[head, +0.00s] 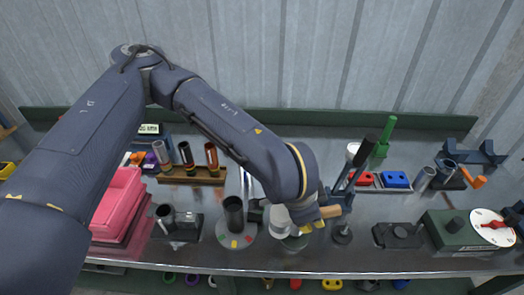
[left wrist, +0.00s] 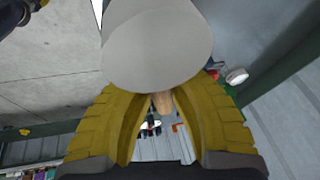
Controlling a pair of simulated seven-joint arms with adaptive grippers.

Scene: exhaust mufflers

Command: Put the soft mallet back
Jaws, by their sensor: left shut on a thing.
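The soft mallet has a large pale grey head (left wrist: 157,45) and a tan wooden handle (left wrist: 162,103). My left gripper (left wrist: 163,125) has its yellow fingers closed around the handle, with the head close above them in the left wrist view. In the head view my left gripper (head: 312,225) is low over the middle of the bench; the mallet's pale head (head: 278,218) shows at its left and the tan handle end (head: 330,211) at its right. The wrist partly hides the mallet and the bench under it. My right gripper is not in view.
A round base with a dark tube (head: 234,213) stands left of the gripper. A black-handled tool (head: 366,150) and a green-handled tool (head: 385,135) stand upright behind right. A dark green box with a dial (head: 455,230) is at right; pink bins (head: 118,197) are at left.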

